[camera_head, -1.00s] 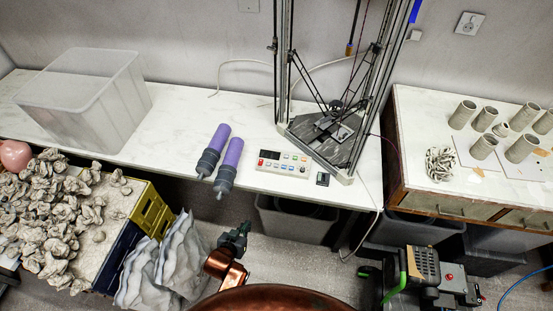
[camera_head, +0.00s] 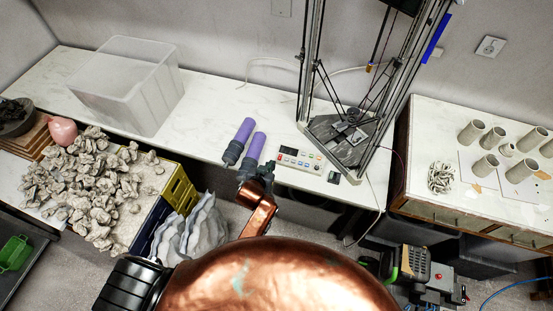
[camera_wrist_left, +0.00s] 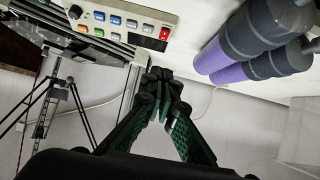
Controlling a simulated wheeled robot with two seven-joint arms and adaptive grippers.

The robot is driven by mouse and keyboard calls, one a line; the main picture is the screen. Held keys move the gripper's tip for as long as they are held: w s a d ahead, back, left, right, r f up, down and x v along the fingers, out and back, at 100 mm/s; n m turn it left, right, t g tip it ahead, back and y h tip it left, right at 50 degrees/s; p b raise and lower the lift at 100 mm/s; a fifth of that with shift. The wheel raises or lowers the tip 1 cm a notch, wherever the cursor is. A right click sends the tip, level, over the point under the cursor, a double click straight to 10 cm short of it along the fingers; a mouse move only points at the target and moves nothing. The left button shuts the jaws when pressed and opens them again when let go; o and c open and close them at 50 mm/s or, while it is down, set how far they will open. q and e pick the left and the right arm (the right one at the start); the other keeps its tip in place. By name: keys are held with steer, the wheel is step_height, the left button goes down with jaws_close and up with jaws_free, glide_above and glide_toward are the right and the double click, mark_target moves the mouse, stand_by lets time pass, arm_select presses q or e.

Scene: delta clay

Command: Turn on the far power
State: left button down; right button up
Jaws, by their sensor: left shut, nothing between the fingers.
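A white control box (camera_head: 301,160) with a small display and several coloured buttons lies at the front edge of the white table, at the foot of the delta printer (camera_head: 350,135). In the left wrist view the box (camera_wrist_left: 120,20) is at the top, with a red part at its right end. A small dark switch-like block (camera_head: 333,177) sits just right of the box in the head view. My left gripper (camera_head: 262,170) is close to the table edge, left of the box and apart from it. In the wrist view its fingertips (camera_wrist_left: 163,88) are together and empty. My right gripper is out of view.
Two purple and grey cartridges (camera_head: 246,143) lie just left of the box, close to my left gripper. A clear bin (camera_head: 135,90) stands farther left. Clay pieces (camera_head: 95,190) cover a board at left. A wall socket (camera_head: 490,46) is at the back.

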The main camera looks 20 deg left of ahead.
arm_select(q)
steer(key=b, duration=0.1)
glide_above(280, 157)
steer(key=s, duration=0.4)
step_height(280, 157, down, 6)
steer(key=shift+w+a+f+b, duration=0.1)
steer(key=shift+f+b, duration=0.1)
steer(key=shift+f, duration=0.35)
steer(key=shift+w+f+b, duration=0.1)
steer(key=shift+f+b, duration=0.05)
steer(key=shift+f, duration=0.4)
steer(key=shift+w+f, duration=0.2)
steer(key=shift+f, duration=0.45)
steer(key=shift+s, duration=0.1)
